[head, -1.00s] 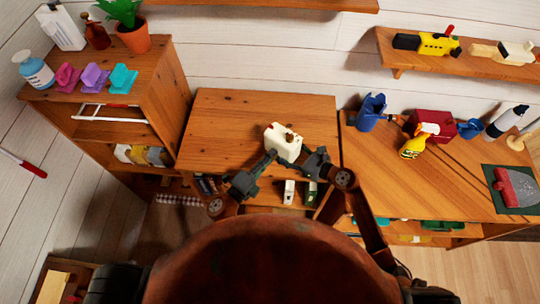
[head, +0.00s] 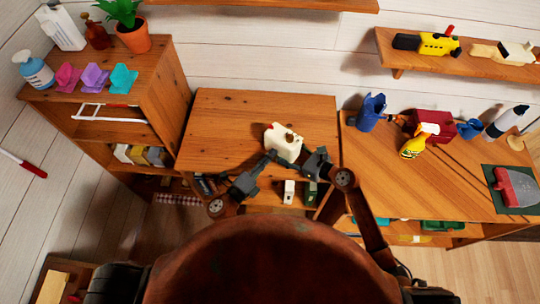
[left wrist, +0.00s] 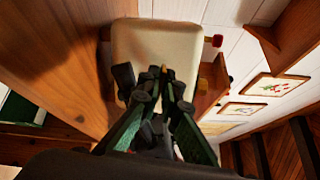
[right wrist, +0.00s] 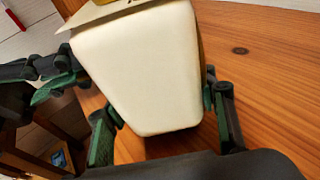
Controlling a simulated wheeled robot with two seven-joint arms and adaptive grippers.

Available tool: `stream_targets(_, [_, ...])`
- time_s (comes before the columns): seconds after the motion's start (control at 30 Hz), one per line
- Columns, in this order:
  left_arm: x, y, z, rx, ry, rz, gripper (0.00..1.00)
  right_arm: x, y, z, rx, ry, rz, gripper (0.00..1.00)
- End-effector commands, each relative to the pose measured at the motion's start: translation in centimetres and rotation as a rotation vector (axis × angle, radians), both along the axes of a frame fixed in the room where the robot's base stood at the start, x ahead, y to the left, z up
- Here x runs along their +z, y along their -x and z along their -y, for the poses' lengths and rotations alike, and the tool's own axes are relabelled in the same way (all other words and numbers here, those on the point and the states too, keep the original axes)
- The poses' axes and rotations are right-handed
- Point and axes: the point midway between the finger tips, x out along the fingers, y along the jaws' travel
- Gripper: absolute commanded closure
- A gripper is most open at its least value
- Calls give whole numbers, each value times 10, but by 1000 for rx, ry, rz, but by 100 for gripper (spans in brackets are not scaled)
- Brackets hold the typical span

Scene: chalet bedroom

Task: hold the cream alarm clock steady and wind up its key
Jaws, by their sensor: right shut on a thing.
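The cream alarm clock (head: 284,142) is at the front part of the wooden desk; I cannot tell if it touches the top. My right gripper (head: 306,155) is shut on its body; the right wrist view shows the cream body (right wrist: 152,70) between the two fingers. My left gripper (head: 268,157) is at the clock's left front side. In the left wrist view its fingertips (left wrist: 161,80) are close together against the clock's face, with a small brass-coloured bit, apparently the key (left wrist: 164,69), between them. Whether they grip it is unclear.
The desk top (head: 230,115) is bare behind the clock. A shelf unit (head: 165,85) stands left with a plant (head: 133,35) on it. On the right desk are a blue pitcher (head: 371,112), a red box (head: 432,122) and a yellow spray bottle (head: 412,145).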

Motion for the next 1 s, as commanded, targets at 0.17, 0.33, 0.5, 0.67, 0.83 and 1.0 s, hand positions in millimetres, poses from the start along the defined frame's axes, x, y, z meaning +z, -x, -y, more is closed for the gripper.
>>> stream_targets(0.17, [0,0,0,0,1,-1,82,-1,0,1,-2,1,-1,62])
stream_targets(0.33, [0,0,0,-1,1,-1,79,-1,0,1,-2,1,-1,62])
stream_targets(0.5, [0,1,0,-1,1,-1,79,-1,0,1,-2,1,-1,62])
stream_targets(0.67, [-1,13,-8,-1,2,-3,79,-1,0,1,-1,1,-2,62])
stream_targets(0.83, [-2,41,-27,2,0,-5,79,-1,0,1,-1,1,-2,62])
stream_targets(1.0, [-1,70,-46,2,2,-4,79,-1,0,1,-1,2,-1,62])
